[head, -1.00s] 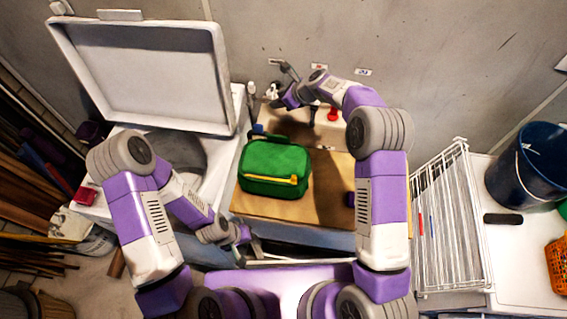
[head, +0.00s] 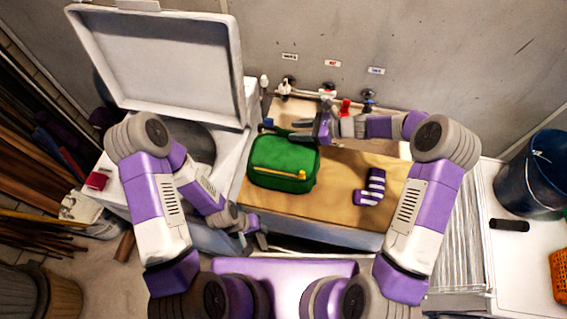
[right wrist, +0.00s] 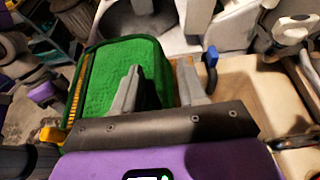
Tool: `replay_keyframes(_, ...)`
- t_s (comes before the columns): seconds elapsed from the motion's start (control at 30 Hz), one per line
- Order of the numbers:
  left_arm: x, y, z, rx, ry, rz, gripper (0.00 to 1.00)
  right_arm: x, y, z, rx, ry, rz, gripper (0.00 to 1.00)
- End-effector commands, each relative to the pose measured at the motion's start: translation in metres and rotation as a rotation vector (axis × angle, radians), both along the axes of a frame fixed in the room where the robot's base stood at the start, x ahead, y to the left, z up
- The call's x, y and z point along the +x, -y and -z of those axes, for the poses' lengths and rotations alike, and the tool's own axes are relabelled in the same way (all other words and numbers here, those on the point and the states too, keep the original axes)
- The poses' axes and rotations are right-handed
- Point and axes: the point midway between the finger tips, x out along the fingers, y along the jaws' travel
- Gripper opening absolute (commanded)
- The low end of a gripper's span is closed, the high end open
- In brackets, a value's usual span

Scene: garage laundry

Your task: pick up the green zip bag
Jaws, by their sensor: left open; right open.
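The green zip bag (head: 283,163) with a yellow zip stands on the tan board in the middle of the head view. It also fills the upper left of the right wrist view (right wrist: 112,72). My right gripper (head: 302,129) is open just behind the bag's upper right edge. In the right wrist view its fingers (right wrist: 165,88) point toward the bag, one finger in front of the green and one beyond the bag's edge. I cannot tell whether they touch it. My left gripper (head: 252,238) is open and empty, low in front of the board, apart from the bag.
A purple-and-white striped sock (head: 371,187) lies on the tan board (head: 335,205) right of the bag. Taps (head: 327,92) line the wall behind. An open-lidded washer (head: 160,65) stands left. A white rack (head: 462,235) and blue bucket (head: 535,170) are right.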

Motion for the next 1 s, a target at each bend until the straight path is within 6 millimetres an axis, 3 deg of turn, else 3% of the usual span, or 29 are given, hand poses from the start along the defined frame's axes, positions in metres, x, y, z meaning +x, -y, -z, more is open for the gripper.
replay_keyframes(0.33, 0.000, 0.000, -0.010, 0.000, 0.000, 0.000, 0.41, 0.006, -0.045, 0.015, -0.001, -0.002, -0.001, 0.41)
replay_keyframes(0.63, 0.000, 0.000, -0.010, 0.000, 0.000, 0.000, 0.41, 0.008, -0.049, 0.018, 0.000, -0.001, 0.000, 0.41)
replay_keyframes(0.9, 0.000, 0.000, -0.010, 0.000, 0.000, 0.000, 0.41, 0.008, -0.049, 0.018, -0.001, -0.001, 0.000, 0.02)
replay_keyframes(1.0, 0.000, 0.000, -0.010, 0.000, 0.000, 0.000, 0.41, 0.008, -0.049, 0.018, -0.001, -0.001, 0.000, 0.00)
